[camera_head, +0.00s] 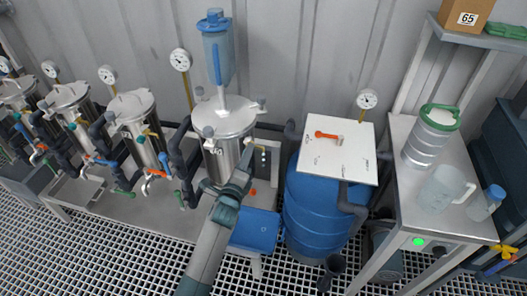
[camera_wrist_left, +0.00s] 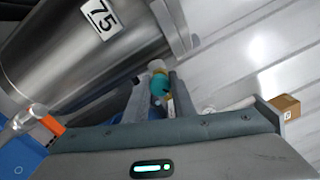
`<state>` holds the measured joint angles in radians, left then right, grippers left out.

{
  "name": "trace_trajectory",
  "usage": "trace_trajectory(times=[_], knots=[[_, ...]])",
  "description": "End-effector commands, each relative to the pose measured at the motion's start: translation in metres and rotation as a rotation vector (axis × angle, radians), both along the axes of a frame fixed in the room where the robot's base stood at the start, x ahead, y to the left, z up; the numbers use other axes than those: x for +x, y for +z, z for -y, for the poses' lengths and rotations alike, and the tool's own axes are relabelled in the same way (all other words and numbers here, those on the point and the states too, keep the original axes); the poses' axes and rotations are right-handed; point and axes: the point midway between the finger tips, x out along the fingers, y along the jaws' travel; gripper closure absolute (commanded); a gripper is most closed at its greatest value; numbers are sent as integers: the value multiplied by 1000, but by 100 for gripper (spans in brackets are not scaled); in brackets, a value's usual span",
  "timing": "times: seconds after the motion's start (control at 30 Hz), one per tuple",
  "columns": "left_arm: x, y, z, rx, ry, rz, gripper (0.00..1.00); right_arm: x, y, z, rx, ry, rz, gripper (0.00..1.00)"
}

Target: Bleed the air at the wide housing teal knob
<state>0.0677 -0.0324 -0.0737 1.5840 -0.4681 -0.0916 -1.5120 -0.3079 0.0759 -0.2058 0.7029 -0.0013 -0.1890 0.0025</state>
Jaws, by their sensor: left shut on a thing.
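The wide steel housing (camera_head: 222,158) stands in the middle of the head view, with a clear blue-capped vessel (camera_head: 217,55) above its lid. In the left wrist view the housing (camera_wrist_left: 85,55) fills the upper left and carries a label reading 75. My left gripper (camera_head: 248,156) reaches the housing's right side. In the left wrist view its fingers (camera_wrist_left: 160,92) are shut around the teal knob (camera_wrist_left: 159,84), which shows between the tips. The gripper hides the knob in the head view. My right gripper is not in view.
A blue bin (camera_head: 256,232) sits below my left gripper. A blue barrel (camera_head: 315,215) with a white panel (camera_head: 338,155) stands to the right. Narrower steel housings (camera_head: 133,110) with hoses line the left. A side table (camera_head: 398,205) holds a jug (camera_head: 440,190).

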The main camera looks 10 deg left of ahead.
Motion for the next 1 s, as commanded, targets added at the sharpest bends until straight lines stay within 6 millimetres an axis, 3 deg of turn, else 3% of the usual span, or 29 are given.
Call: trace_trajectory(times=[0.27,0.63,1.0], knots=[[0,-1,0,35,0,0,97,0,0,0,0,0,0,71],[0,0,0,362,-1,12,97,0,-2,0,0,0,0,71],[0,0,0,390,0,13,97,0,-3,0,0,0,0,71]])
